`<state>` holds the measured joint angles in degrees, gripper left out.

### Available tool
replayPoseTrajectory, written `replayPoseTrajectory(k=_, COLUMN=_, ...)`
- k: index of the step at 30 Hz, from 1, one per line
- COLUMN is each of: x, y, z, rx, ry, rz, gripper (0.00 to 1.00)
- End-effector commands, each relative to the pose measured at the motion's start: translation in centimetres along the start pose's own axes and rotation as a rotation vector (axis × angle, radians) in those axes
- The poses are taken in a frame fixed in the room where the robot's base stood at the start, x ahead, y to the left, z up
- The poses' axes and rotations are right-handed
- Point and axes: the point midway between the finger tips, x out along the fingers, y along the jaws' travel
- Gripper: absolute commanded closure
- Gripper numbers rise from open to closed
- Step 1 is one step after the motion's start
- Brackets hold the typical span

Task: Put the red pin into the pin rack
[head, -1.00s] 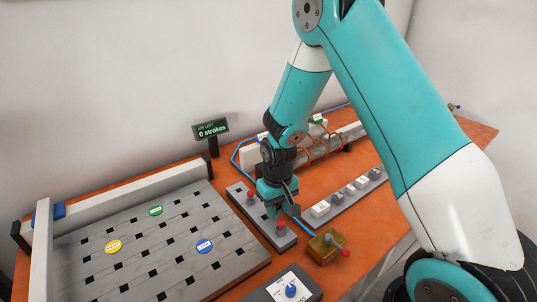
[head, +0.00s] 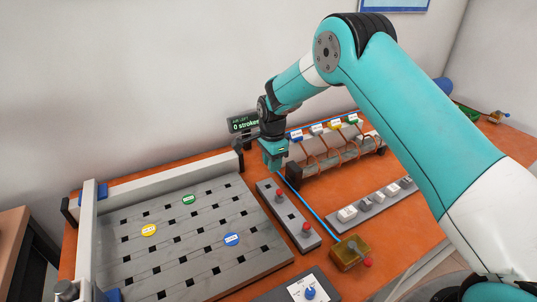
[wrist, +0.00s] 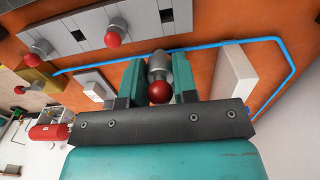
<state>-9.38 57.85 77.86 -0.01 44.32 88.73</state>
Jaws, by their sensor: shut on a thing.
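My gripper (wrist: 153,80) is shut on the red pin (wrist: 160,92), a grey metal pin with a red ball top, held between the teal fingers in the wrist view. In the head view my gripper (head: 275,158) hangs above the back end of a narrow grey pin rack (head: 314,243); the held pin is not clearly visible there. The rack has two red-topped pins standing in it, one in the middle (head: 279,196) and one towards the front (head: 305,228). Dark empty holes show in the rack in the wrist view, one near its right end (wrist: 166,15).
A large slotted grey board (head: 180,235) with coloured discs lies left of the rack. A counter display (head: 243,124) and a heater coil unit (head: 330,155) stand behind. A brass box (head: 350,254) and a row of switches (head: 370,203) lie right. A blue hose (head: 318,215) runs beside the rack.

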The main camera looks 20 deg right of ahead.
Motion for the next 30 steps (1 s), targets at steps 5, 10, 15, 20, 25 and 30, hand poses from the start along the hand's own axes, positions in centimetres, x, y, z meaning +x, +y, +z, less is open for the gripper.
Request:
replayPoseTrajectory(k=5, x=-0.5, y=-1.0, z=0.7, rx=0.111, ry=0.000, rz=0.000, gripper=0.99)
replayPoseTrajectory(k=10, x=-0.2, y=-1.1, z=0.7, rx=0.122, ry=0.000, rz=-0.001, gripper=0.99)
replayPoseTrajectory(k=15, x=0.6, y=-1.1, z=0.7, rx=0.121, ry=0.000, rz=0.000, gripper=0.99)
replayPoseTrajectory(k=20, x=1.5, y=-1.1, z=0.7, rx=0.121, ry=0.000, rz=0.000, gripper=0.99)
replayPoseTrajectory(k=25, x=2.6, y=-1.1, z=0.7, rx=0.120, ry=0.000, rz=-0.001, gripper=0.99)
replayPoseTrajectory(k=30, x=3.7, y=-1.1, z=0.7, rx=0.120, ry=0.000, rz=-0.001, gripper=0.99)
